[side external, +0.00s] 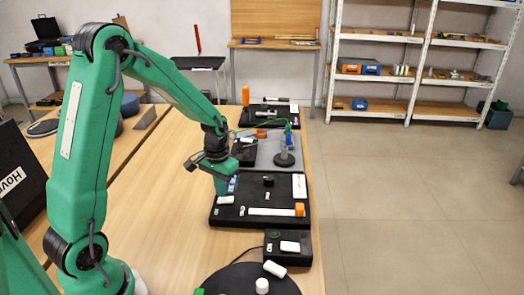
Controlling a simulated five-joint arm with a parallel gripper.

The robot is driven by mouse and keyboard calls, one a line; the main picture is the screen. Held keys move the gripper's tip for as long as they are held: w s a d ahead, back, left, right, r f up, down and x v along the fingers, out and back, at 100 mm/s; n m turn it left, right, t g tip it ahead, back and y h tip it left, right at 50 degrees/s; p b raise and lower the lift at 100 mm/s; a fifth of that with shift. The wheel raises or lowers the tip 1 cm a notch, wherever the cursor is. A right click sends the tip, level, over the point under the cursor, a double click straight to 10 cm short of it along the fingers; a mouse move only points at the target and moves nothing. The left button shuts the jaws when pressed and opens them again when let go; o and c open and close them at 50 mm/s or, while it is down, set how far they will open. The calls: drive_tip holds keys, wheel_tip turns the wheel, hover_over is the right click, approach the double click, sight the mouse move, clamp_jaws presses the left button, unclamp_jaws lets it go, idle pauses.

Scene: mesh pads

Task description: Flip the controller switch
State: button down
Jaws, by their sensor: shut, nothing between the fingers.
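My gripper (222,188) points down at the left edge of a black board (222,214) on the wooden table. It is shut with nothing between its fingers. A small blue-and-white part (233,184) sits right beside the fingertips; I cannot tell whether they touch it. The board also bears white blocks, a long white strip (271,212) with an orange block (299,209) at its right end, and a white panel (299,185). A black box (305,255) with a green round part (274,235) and a white block is in front. Which part is the controller switch is too small to tell.
Behind the board are a grey pad (263,160) with a small stand (285,158) and another black board (262,123). A round black mat (285,285) with white pieces lies in front. A black case (20,175) stands at left. Bare table (160,210) lies left of the board.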

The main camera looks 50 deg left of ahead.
sight(221, 199)
wheel_tip(221, 199, up, 6)
drive_tip(key=shift+f, duration=0.15)
idle(0.7)
drive_tip(key=s+d+r+m+t, duration=0.3)
drive_tip(key=s+d+r+t, duration=0.2)
drive_tip(key=s+d+r, duration=0.6)
drive_tip(key=shift+s+d+r+t, duration=0.35)
drive_tip(key=shift+s+r, duration=1)
drive_tip(key=shift+s, duration=0.85)
drive_tip(key=c, duration=2.2)
unclamp_jaws()
